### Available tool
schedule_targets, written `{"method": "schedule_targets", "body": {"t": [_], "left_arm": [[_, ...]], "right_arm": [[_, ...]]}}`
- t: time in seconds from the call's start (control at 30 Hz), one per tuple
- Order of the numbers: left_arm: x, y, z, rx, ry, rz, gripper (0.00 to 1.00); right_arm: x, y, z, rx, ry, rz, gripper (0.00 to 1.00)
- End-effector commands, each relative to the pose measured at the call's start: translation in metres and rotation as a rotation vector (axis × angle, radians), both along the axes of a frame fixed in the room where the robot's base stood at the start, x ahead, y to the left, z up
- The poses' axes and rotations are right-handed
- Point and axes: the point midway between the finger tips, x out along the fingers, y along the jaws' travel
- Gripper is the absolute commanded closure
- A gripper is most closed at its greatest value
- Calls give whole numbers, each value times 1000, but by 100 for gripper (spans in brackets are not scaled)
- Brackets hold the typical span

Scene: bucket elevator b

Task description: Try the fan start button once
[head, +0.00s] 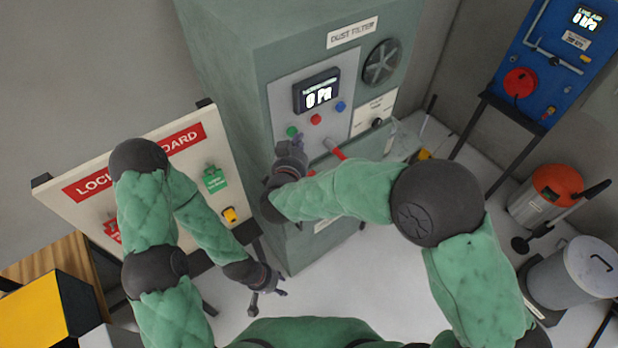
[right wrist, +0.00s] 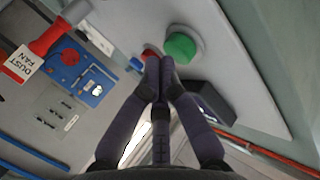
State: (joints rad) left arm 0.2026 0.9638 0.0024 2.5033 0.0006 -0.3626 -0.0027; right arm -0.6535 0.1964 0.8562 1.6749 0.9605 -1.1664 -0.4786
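The green button (head: 292,132) sits at the lower left of the grey control panel (head: 352,72) on the dust filter cabinet (head: 235,60). A red button (head: 315,119) and a blue button (head: 340,106) are to its right. My right gripper (head: 294,146) is just below the green button. In the right wrist view its fingers (right wrist: 160,68) are together and empty, their tips beside the large round green button (right wrist: 181,46); contact is not clear. The panel display (head: 317,93) reads 0 kPa. My left gripper (head: 268,298) is open and empty, low in front of the cabinet.
A red handle (head: 334,149) sticks out below the panel; a "DUST FAN" tag (right wrist: 18,65) shows near it in the right wrist view. A lockout board (head: 85,185) stands left. A blue panel (head: 550,60), an orange-lidded bin (head: 540,200) and a grey bin (head: 575,285) are right.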

Motion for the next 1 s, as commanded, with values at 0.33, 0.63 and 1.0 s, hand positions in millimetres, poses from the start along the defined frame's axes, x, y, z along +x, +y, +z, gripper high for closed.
{"method": "schedule_targets", "body": {"t": [0.33,0.63,1.0], "left_arm": [[0,0,0,0,0,0,60],[0,0,0,0,0,0,60],[0,0,-1,0,0,0,60]], "right_arm": [[3,2,0,0,0,0,100],[5,4,-1,-1,1,0,100],[9,6,0,0,1,0,100]]}}
